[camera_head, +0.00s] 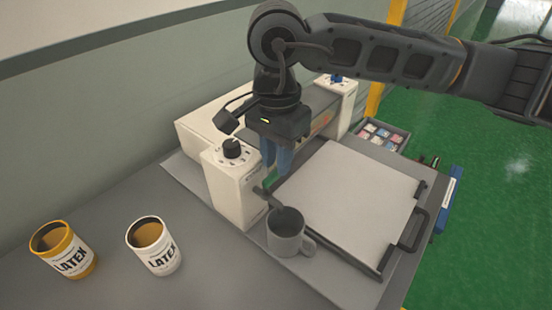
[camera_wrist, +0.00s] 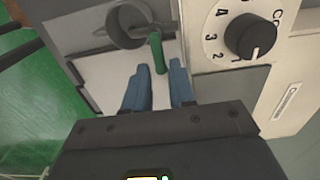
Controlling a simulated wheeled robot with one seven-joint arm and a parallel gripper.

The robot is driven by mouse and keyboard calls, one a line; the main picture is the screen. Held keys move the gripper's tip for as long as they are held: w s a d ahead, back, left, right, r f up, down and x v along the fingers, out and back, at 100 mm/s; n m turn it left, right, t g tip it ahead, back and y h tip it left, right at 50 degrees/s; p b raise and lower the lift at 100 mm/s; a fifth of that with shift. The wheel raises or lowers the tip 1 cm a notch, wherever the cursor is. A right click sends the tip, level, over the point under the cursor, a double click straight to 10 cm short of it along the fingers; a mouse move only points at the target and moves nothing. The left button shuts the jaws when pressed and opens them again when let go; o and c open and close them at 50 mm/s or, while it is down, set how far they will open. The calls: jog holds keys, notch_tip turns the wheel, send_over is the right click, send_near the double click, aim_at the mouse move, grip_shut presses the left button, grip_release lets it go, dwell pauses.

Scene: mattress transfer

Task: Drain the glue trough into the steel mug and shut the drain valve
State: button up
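The grey steel mug (camera_head: 287,241) stands upright on the bench at the front of the gluing machine, its handle to the right. A dark drain spout (camera_head: 262,195) reaches from the machine over its rim. In the wrist view the mug (camera_wrist: 122,26) is at the top, beside a green valve lever (camera_wrist: 158,54). My gripper (camera_head: 277,170) points down above the spout. In the wrist view my gripper (camera_wrist: 160,75) is open, its blue fingers apart near the lever's lower end with nothing clearly between them. The trough's inside and any glue flow are not visible.
A white housing with a black dial (camera_head: 232,149) stands close left of my gripper. A white sheet on a flat bed (camera_head: 350,195) lies to the right. A yellow LATEX can (camera_head: 68,262) and a white one (camera_head: 160,258) stand at left, with clear bench around them.

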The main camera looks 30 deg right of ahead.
jog(key=shift+f, duration=1)
grip_shut()
